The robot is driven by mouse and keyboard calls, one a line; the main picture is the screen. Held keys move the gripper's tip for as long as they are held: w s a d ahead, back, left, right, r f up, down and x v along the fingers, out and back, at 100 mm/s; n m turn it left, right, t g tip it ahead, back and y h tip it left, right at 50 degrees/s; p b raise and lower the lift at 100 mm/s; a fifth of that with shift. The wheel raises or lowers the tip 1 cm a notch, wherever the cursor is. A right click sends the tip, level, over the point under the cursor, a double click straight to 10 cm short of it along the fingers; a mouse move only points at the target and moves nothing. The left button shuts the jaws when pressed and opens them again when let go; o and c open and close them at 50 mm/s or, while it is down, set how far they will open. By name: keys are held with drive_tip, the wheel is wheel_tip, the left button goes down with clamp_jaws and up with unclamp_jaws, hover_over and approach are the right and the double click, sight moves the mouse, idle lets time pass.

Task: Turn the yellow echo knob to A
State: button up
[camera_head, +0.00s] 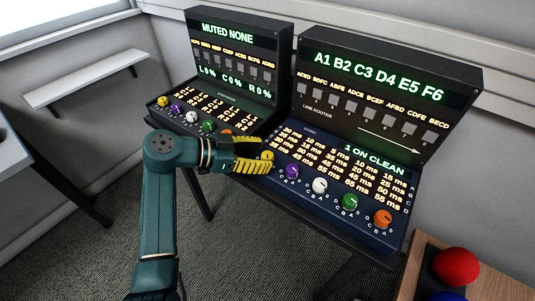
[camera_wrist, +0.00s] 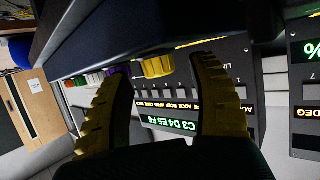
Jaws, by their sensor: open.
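The yellow echo knob (camera_head: 267,156) is at the left end of the knob row on the right console's sloped front panel (camera_head: 330,239). My gripper (camera_head: 258,159) is at that knob, with its yellow fingers reaching in from the left. In the wrist view the yellow knob (camera_wrist: 158,66) shows between the tips of my two open fingers (camera_wrist: 160,80), with visible gaps to both sides. The knob's pointer and the letters around it are hidden or too small to read.
Purple (camera_head: 291,172), white (camera_head: 320,186), green (camera_head: 350,202) and orange (camera_head: 382,219) knobs follow to the right. A second console (camera_head: 238,65) with its own knobs stands at the left. A red ball-shaped object (camera_head: 456,266) is on a wooden surface (camera_head: 416,284) at lower right.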

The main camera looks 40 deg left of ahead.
drive_tip(key=v, duration=1)
